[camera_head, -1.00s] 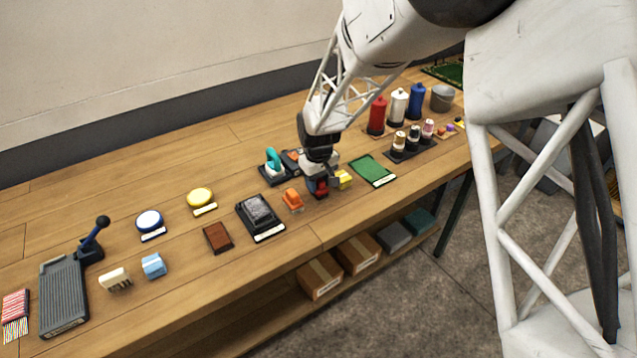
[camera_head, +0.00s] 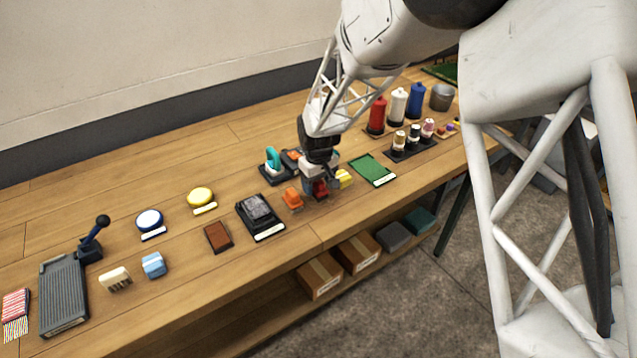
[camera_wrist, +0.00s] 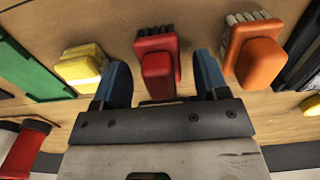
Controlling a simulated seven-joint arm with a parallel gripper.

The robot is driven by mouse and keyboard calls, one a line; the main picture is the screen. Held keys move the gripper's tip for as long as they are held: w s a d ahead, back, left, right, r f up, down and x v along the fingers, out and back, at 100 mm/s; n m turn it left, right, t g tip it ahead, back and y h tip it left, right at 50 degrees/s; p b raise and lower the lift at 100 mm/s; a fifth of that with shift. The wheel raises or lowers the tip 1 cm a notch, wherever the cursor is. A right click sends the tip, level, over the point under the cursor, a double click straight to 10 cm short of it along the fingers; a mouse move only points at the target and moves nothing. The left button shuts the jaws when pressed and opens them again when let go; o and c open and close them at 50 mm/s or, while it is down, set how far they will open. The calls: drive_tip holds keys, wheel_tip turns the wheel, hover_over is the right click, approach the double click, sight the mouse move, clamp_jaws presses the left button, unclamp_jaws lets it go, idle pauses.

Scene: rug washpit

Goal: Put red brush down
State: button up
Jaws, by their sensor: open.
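The red brush (camera_wrist: 158,62) lies on the wooden table in the wrist view, between the two blue fingertips of my gripper (camera_wrist: 163,85). The fingers stand apart, with a gap on each side of the brush. In the head view my gripper (camera_head: 323,188) is low over the table, and the red brush (camera_head: 320,188) shows partly behind its fingers. The brush's underside is hidden.
An orange brush (camera_wrist: 259,60) stands close on one side and a yellow brush (camera_wrist: 82,66) on the other. A green mat (camera_head: 372,170) lies to the right in the head view. A black tray (camera_head: 261,219) lies to the left.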

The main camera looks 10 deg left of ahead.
drive_tip(key=shift+r, duration=0.1)
wheel_tip(320, 180, up, 12)
idle(0.7)
drive_tip(key=shift+r, duration=0.1)
idle(0.7)
